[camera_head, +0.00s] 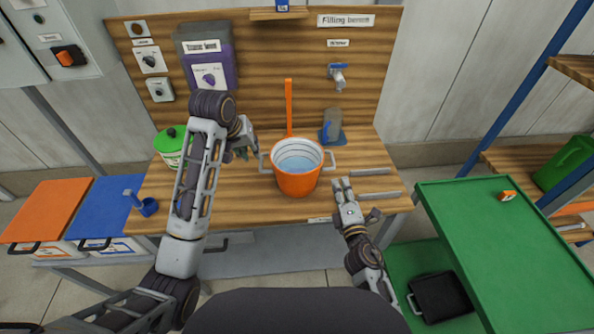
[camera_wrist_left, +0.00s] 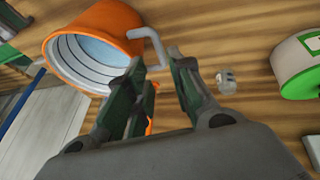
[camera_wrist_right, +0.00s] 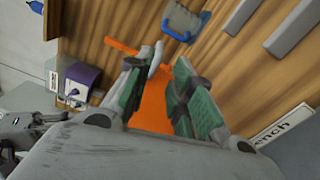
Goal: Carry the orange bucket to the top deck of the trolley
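The orange bucket (camera_head: 297,184) stands upright on the wooden bench, with pale blue liquid inside and a grey handle on each side. My left gripper (camera_head: 244,143) is open at the bucket's left; in the left wrist view the bucket (camera_wrist_left: 92,22) and its bent handle (camera_wrist_left: 156,45) lie just beyond the fingertips (camera_wrist_left: 158,72). My right gripper (camera_head: 343,186) is open at the bucket's right, near its right handle (camera_head: 329,160). In the right wrist view the bucket (camera_wrist_right: 152,108) shows between the fingers. The trolley's green top deck (camera_head: 500,245) is at the right.
A small orange object (camera_head: 507,195) lies on the top deck; most of it is bare. A black case (camera_head: 440,296) sits on the lower deck. An orange paddle (camera_head: 289,105) stands behind the bucket.

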